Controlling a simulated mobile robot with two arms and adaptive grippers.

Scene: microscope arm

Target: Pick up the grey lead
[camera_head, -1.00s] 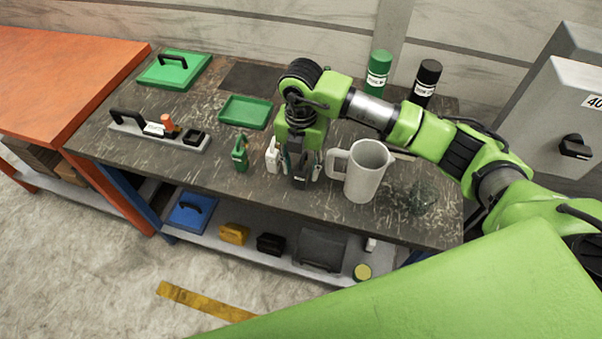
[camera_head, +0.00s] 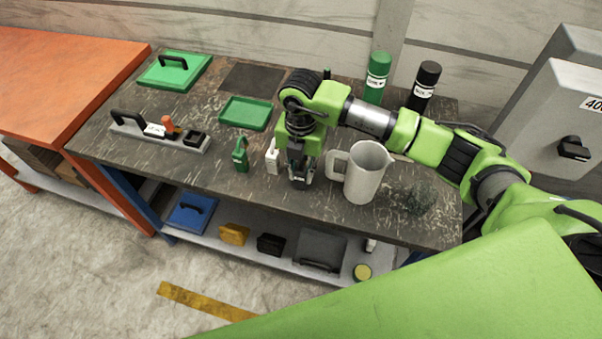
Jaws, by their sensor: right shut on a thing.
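My right gripper (camera_head: 300,178) points down over the front part of the dark worktop, left of the grey jug. It is shut on the grey lead, which is mostly hidden between the fingers. I cannot tell whether the lead still touches the worktop. A white lead (camera_head: 272,157) stands upright just left of the gripper. A green lead (camera_head: 240,156) stands further left. My left gripper is out of view.
The grey jug (camera_head: 364,175) stands close on the right. A green tray (camera_head: 246,112) lies behind the leads. A grey holder with a black handle (camera_head: 128,118) is at the left. Green (camera_head: 377,78) and black (camera_head: 424,86) bottles stand at the back.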

